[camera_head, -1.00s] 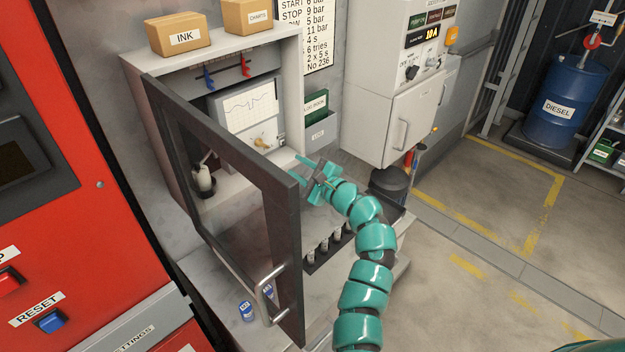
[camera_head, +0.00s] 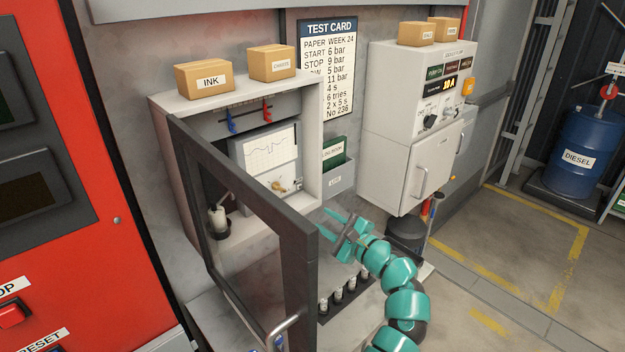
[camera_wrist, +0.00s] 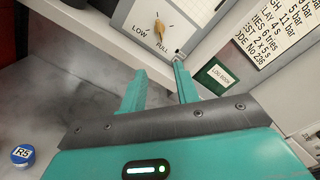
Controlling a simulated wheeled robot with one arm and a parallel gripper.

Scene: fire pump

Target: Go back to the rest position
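My gripper (camera_head: 331,223) is open and empty, its two teal fingers apart. It hangs in front of the open recorder cabinet (camera_head: 312,140), to the right of its dark-framed glass door (camera_head: 300,238), above the bench. In the wrist view, the fingers (camera_wrist: 160,92) show a clear gap with nothing between them. The door stands swung out to the left of my arm.
Ink (camera_head: 204,79) and charts (camera_head: 271,63) boxes stand on the cabinet. A white control box (camera_head: 400,150) is to the right. Open floor lies at right.

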